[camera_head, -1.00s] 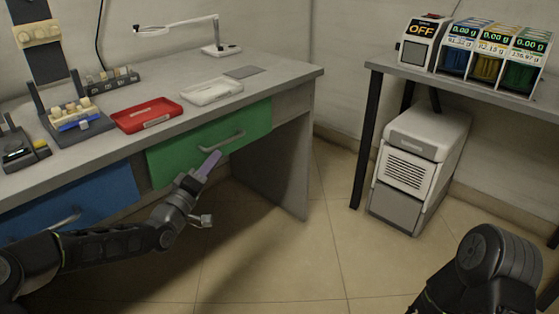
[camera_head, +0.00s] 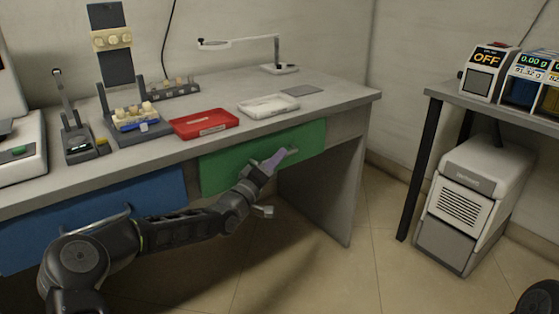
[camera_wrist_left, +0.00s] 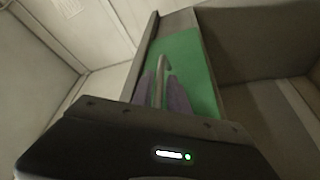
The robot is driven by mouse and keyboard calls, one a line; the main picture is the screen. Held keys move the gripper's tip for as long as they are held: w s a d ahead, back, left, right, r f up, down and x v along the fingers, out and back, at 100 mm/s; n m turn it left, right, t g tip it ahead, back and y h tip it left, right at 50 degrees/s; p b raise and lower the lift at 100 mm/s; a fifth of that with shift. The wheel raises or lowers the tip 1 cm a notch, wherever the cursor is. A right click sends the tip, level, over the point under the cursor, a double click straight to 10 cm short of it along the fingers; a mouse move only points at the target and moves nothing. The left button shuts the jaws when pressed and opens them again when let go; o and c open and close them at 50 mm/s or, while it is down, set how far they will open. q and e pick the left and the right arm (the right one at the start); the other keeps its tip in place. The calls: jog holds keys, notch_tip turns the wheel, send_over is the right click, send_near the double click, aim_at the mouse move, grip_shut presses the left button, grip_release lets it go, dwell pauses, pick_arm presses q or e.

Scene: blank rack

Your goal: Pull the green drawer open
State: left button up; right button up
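The green drawer (camera_head: 222,170) is under the desk top, its front looking flush with the desk. Its grey bar handle (camera_head: 292,150) is mostly hidden in the head view by my left gripper (camera_head: 277,159). In the left wrist view, the green front (camera_wrist_left: 188,62) fills the middle, and the handle (camera_wrist_left: 161,66) runs between the two purple fingers of my left gripper (camera_wrist_left: 161,95). The fingers are apart, one on each side of the handle; firm contact does not show. My right gripper is out of view.
A blue drawer (camera_head: 160,193) is left of the green one, behind my left arm. A red tray (camera_head: 204,123) and a white tray (camera_head: 268,106) lie on the desk (camera_head: 345,94). A white machine (camera_head: 470,205) stands under the right table. Floor in front of the desk is clear.

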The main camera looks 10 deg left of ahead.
pick_arm(q)
jog(key=shift+w+d+r, duration=0.15)
jog(key=shift+w, duration=0.35)
jog(key=shift+c, duration=0.2)
grip_shut()
dwell(0.9)
